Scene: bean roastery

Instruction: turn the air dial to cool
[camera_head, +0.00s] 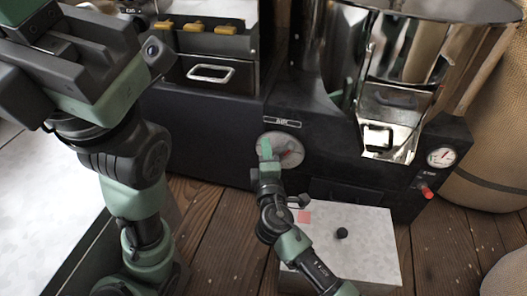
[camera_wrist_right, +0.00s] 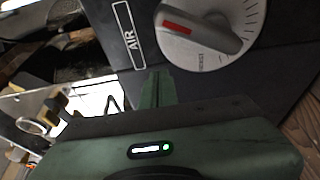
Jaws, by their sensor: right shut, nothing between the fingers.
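The air dial (camera_head: 293,145) is a pale round plate on the black front of the roaster, partly hidden by my right gripper (camera_head: 266,148). In the right wrist view the dial (camera_wrist_right: 203,55) carries a grey bar knob (camera_wrist_right: 205,31) with a red mark on one end. The AIR label (camera_wrist_right: 129,36) is beside it. Small lettering on the plate is not clearly readable. My right gripper (camera_wrist_right: 157,88) is shut and empty, its fingertips beside the dial and apart from the knob in the wrist view. My left arm fills the upper left; its fingers cannot be made out.
A white-topped box (camera_head: 360,228) with a black knob stands below the dial. A gauge (camera_head: 441,157) and a red stop knob (camera_head: 427,192) are at the right. A metal chute (camera_head: 392,110) juts out above. A sack (camera_head: 495,110) stands far right.

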